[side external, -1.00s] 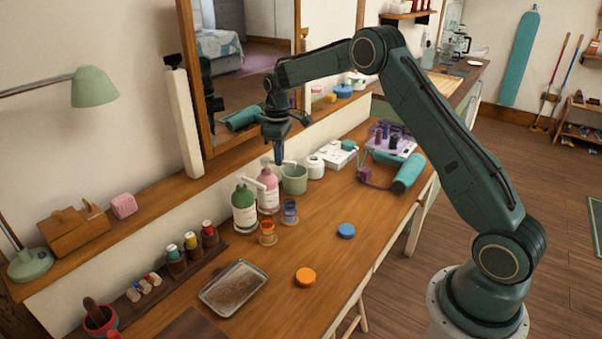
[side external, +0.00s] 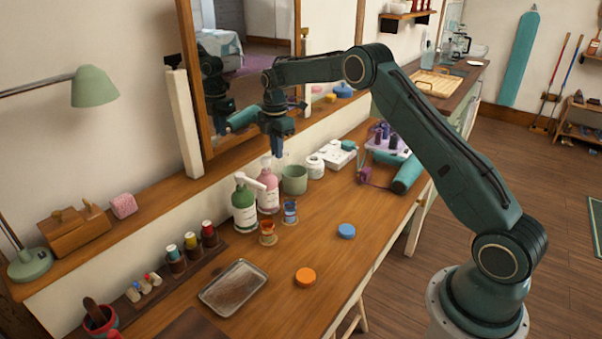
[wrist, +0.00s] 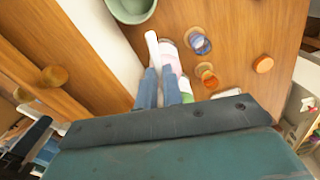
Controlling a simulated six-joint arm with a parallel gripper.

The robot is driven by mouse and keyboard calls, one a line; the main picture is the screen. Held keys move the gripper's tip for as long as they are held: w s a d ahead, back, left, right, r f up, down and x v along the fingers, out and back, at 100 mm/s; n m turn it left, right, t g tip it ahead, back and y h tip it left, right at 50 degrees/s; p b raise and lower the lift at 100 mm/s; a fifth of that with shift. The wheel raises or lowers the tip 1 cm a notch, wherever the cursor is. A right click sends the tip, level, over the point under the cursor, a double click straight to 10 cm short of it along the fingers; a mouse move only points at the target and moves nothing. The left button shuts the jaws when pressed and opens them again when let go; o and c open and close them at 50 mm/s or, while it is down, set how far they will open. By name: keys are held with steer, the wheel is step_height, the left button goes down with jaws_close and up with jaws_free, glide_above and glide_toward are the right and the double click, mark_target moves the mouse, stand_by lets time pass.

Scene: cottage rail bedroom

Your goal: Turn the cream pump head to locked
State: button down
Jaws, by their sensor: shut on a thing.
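A pink bottle (side external: 268,197) with a white pump head stands upright on the wooden table, beside a green bottle (side external: 245,210) with its own white pump head (side external: 250,181). My gripper (side external: 277,154) points down over the pink bottle. In the wrist view, its two blue fingers (wrist: 160,80) are shut on the pink bottle's pump head, whose white nozzle (wrist: 152,45) sticks out beyond them toward the wall side. The pink bottle (wrist: 171,56) shows just past the fingers. The gripped part of the head is mostly hidden, and I see no lock mark.
A green pot (side external: 294,181) and a white jar (side external: 314,167) stand close to the right. Two small cups (side external: 290,212) (side external: 267,234) stand in front of the bottles. The mirror (side external: 240,70) and wall are close behind. The table's front middle is mostly clear.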

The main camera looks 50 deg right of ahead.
steer(key=shift+w+n, duration=0.5)
steer(key=shift+n, duration=0.7)
steer(key=c, duration=1.5)
jaws_free()
steer(key=shift+r, duration=0.15)
step_height(320, 180, up, 14)
steer(key=shift+f, duration=0.25)
